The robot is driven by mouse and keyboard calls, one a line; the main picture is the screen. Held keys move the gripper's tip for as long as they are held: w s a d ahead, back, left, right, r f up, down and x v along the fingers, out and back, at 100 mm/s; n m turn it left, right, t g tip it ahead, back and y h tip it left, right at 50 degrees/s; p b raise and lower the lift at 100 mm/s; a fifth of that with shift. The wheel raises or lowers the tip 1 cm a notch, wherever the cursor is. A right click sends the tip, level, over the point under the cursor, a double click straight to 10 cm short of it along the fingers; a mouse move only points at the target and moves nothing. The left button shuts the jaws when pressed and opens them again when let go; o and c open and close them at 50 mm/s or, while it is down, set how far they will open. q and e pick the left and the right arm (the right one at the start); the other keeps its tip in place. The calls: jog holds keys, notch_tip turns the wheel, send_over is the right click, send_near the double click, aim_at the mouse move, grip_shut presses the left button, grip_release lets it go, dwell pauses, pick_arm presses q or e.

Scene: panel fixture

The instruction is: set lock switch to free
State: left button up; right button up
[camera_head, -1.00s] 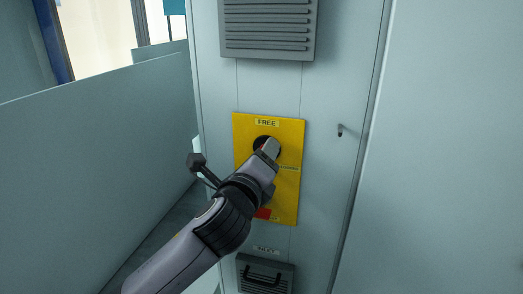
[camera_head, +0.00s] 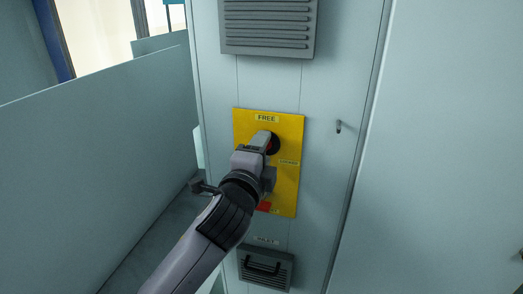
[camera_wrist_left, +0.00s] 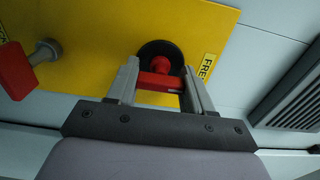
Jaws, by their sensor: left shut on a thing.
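The yellow panel (camera_head: 287,190) is on the pale cabinet front, with a FREE label (camera_head: 267,118) at its top. The lock switch has a black round base (camera_head: 275,146) and a red handle, clearer in the left wrist view (camera_wrist_left: 160,80). My left gripper (camera_head: 264,139) is at the switch, below the FREE label, and hides much of it. In the left wrist view its fingers (camera_wrist_left: 161,76) stand on both sides of the red handle, shut on it. The handle's exact pointing is hard to tell. My right gripper is not in view.
A second red handle (camera_head: 264,207) sits at the panel's bottom, partly behind my arm; it also shows in the wrist view (camera_wrist_left: 14,72). A vent (camera_head: 268,27) is above, and an inlet cover with a handle (camera_head: 266,271) below. A small hook (camera_head: 339,126) sticks out at right.

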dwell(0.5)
pick_arm(q)
jog(key=o, duration=1)
jog(key=shift+o, duration=0.2)
jog(key=v, duration=0.7)
jog(key=shift+b, duration=0.4)
jog(key=s+a+f+n+g, duration=0.25)
jog(key=a+f+n, duration=0.2)
jog(key=f, duration=0.65)
jog(key=s+a+f+n+g, duration=0.25)
jog(key=s+f+n, duration=0.2)
jog(key=f, duration=0.65)
jog(key=s+a+f+n+g+y, duration=0.2)
jog(key=s+a+f+n, duration=0.7)
jog(key=s+f, duration=0.5)
jog(key=shift+s+a+f+n, duration=0.25)
jog(key=shift+a+n, duration=0.05)
jog(key=shift+a, duration=0.45)
